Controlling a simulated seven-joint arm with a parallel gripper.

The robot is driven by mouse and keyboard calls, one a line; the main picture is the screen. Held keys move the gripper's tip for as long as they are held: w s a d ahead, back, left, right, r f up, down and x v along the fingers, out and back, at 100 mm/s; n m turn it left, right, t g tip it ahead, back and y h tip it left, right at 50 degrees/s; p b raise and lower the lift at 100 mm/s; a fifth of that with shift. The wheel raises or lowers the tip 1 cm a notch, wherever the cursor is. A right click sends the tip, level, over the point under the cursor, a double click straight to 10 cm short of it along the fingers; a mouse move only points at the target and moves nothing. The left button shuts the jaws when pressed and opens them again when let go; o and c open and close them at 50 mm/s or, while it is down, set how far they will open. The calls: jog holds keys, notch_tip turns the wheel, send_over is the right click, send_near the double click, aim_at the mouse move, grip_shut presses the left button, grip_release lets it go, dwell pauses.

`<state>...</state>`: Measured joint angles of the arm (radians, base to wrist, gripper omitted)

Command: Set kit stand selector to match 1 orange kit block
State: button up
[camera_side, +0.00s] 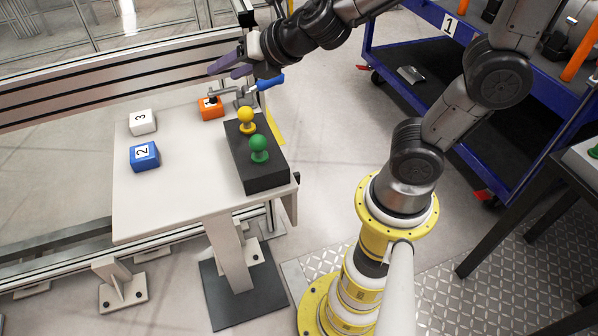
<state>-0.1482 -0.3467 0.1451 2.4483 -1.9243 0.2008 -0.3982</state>
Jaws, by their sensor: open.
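An orange block (211,109) sits at the back of the white stand top (185,210), partly under a grey metal clamp arm (228,91) with a blue handle (270,82). The clamp covers much of its top face, so any number on it is hidden. A black box (262,177) at the stand's right side carries a yellow ball knob (246,115) and a green ball knob (259,144), both upright. I cannot tell which part is the selector. My gripper (222,69), with purple fingers, is open and appears empty, above and behind the orange block and clamp in the picture.
A white block marked 3 (142,122) and a blue block marked 2 (145,156) lie on the stand's left side. A slotted rail frame (110,85) runs behind. A blue cart (430,110) marked 1 stands at right. The stand's front left is clear.

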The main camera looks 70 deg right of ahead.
jog(key=d+m, duration=0.1)
jog(key=m, duration=0.1)
jog(key=m+g+y, duration=0.3)
jog(key=m+g, duration=0.4)
jog(key=m, duration=0.9)
send_over(299, 174)
jog(key=s+d, duration=0.3)
jog(key=s, duration=0.2)
notch_tip(299, 174, down, 19)
jog(key=shift+a+x, duration=0.15)
jog(key=shift+x, duration=3.2)
jog(key=shift+a+x, duration=0.15)
jog(key=shift+x, duration=3.25)
jog(key=shift+w+r, duration=0.1)
jog(key=shift+w, duration=0.05)
grip_shut()
